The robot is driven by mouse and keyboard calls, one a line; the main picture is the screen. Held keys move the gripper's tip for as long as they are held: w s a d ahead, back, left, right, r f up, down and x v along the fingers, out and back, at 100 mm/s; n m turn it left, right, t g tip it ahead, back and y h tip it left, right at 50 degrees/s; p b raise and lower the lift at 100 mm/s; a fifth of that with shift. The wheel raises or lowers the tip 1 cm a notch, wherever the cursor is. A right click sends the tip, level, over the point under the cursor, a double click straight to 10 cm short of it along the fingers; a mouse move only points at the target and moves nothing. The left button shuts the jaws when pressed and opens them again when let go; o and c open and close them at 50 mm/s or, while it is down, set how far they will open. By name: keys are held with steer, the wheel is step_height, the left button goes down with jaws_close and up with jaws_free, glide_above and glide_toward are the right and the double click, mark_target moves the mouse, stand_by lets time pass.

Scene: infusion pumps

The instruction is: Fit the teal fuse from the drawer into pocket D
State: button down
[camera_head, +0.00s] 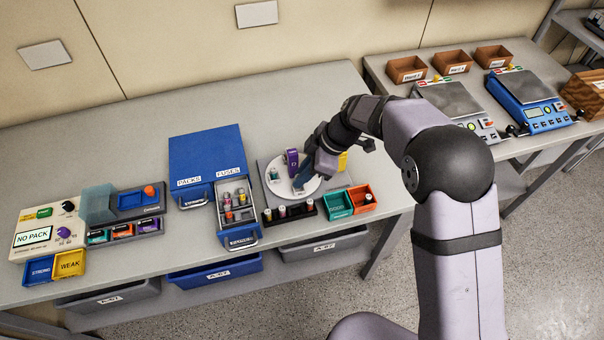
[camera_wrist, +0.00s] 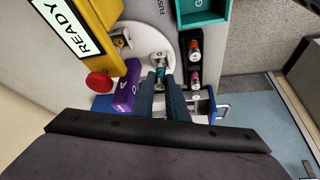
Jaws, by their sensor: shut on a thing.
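My gripper (camera_head: 299,186) reaches down over a round white disc (camera_head: 310,187) with its dark blue fingers close together. In the wrist view, my gripper (camera_wrist: 167,80) is shut on the teal fuse (camera_wrist: 160,71), which has pale metal ends. The fuse is at the disc's surface; I cannot tell whether it is seated in a pocket. In the head view the fingers hide it. A purple block (camera_head: 292,160) with a white letter stands on the disc beside the fingers; it also shows in the wrist view (camera_wrist: 127,88).
The fuses drawer (camera_head: 249,234) is open left of the disc, with several fuses inside. A black rack (camera_head: 267,217) with fuses lies in front, beside teal (camera_head: 338,205) and orange (camera_head: 361,198) bins. A yellow READY panel (camera_wrist: 70,25) and red button (camera_wrist: 99,82) stand close by.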

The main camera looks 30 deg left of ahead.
steer(key=shift+f+b, duration=0.9)
steer(key=c, duration=2.1)
jaws_free()
steer(key=shift+r, duration=0.15)
steer(key=shift+r+p, duration=0.45)
steer(key=shift+r, duration=0.55)
steer(key=o, duration=0.6)
steer(key=shift+r, duration=0.15)
steer(key=shift+r+p, duration=0.55)
steer(key=shift+r, duration=0.5)
